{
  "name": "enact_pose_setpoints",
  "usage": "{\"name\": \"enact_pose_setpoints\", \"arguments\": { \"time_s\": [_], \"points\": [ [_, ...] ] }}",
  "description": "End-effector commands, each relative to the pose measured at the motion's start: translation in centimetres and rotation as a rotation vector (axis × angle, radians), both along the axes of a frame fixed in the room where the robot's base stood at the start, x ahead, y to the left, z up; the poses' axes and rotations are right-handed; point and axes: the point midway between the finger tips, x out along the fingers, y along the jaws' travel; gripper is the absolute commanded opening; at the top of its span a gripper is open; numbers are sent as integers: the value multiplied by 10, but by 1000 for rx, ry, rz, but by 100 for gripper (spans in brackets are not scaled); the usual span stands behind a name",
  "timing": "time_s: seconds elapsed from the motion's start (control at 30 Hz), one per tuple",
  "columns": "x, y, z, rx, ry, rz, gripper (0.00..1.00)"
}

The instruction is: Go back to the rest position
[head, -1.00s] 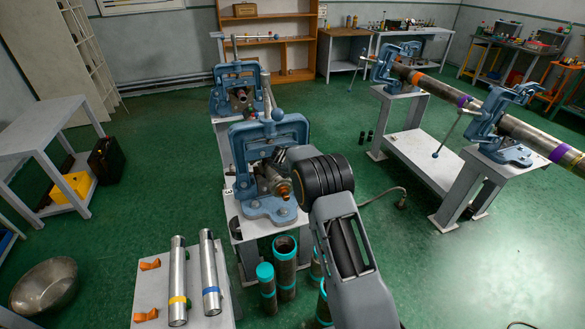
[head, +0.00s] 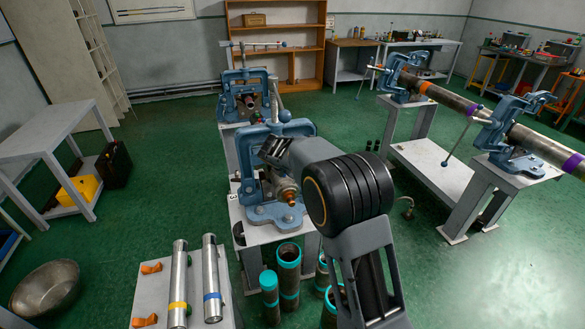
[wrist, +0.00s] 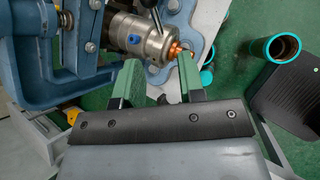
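My gripper (wrist: 158,62) is open, with two green-padded fingers apart and nothing between them. In the head view my gripper (head: 274,150) is over the near blue pipe vise (head: 272,216), partly hidden by my arm. A steel cylindrical piece (wrist: 140,36) with a copper-coloured tip (wrist: 176,50) sits at the vise, beyond the fingertips in the wrist view. The copper tip also shows in the head view (head: 290,197). The fingers look clear of it, but the exact gap cannot be told.
A second blue vise (head: 246,95) stands behind. At right, vises hold a long pipe (head: 530,140). Steel tubes (head: 212,280) lie on a low table (head: 150,285) at front left. Teal-rimmed pipes (head: 288,272) stand on the floor below. Open green floor (head: 160,175) lies left.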

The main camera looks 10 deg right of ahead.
Motion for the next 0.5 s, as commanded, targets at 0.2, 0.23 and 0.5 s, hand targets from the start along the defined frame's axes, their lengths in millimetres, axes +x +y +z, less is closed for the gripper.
{"name": "enact_pose_setpoints", "arguments": {
  "time_s": [0.2, 0.23, 0.5],
  "points": [
    [0, 0, 0, 0, 0, 0, 36],
    [0, 0, 0, 0, 0, 0, 36],
    [-11, 0, -14, 145, -44, -213, 36]
  ]
}}
